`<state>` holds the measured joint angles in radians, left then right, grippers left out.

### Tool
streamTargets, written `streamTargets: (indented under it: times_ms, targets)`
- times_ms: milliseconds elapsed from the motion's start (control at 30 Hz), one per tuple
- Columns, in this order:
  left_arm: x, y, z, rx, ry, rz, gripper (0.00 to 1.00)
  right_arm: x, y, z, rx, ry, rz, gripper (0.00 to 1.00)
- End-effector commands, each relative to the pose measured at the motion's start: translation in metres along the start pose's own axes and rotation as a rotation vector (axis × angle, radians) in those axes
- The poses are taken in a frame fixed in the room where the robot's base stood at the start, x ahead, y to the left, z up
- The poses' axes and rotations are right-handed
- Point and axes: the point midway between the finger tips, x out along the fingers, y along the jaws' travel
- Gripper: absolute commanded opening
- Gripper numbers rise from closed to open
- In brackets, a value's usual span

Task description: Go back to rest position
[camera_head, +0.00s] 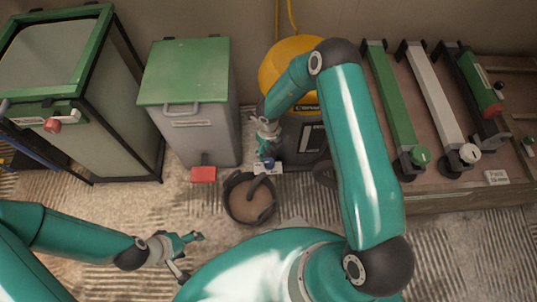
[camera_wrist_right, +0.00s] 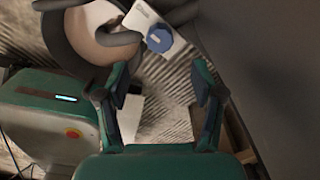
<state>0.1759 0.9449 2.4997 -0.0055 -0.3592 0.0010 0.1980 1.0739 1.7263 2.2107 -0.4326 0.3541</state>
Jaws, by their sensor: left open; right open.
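My left gripper (camera_head: 190,255) is open and empty, low over the ribbed floor at the lower left of the head view. My right arm bends over the scene, and its gripper (camera_head: 266,142) points down beside the yellow and black canister (camera_head: 290,62). In the right wrist view my right gripper (camera_wrist_right: 160,88) has its two fingers spread with nothing between them. A blue knob (camera_wrist_right: 159,39) on a white plate lies beyond the fingertips; in the head view it shows just below the gripper. I cannot tell the exact gap.
A round dark-rimmed tub (camera_head: 247,202) stands between my grippers. A green-lidded bin (camera_head: 185,75) with a red pedal (camera_head: 203,174) and a green-framed cabinet (camera_head: 60,60) stand at the left. Several long bars, one green (camera_head: 390,95), lie on the bench (camera_head: 440,197) at the right.

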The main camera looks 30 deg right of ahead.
Motion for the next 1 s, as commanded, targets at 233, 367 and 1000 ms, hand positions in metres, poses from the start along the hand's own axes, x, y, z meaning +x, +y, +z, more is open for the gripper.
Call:
streamTargets:
  times_ms: [233,367,1000]
  targets:
    - [0.0,0.0,0.0,0.0,0.0,0.0,0.71,-0.016,0.0,-0.001,0.0,0.002,0.001,0.67]
    - [0.0,0.0,0.0,0.0,0.0,0.0,0.71,-0.017,0.0,-0.001,0.0,0.002,0.001,0.67]
    - [0.001,0.0,0.0,0.0,0.0,0.0,0.71,-0.016,0.009,-0.04,-0.311,0.045,-0.043,0.67]
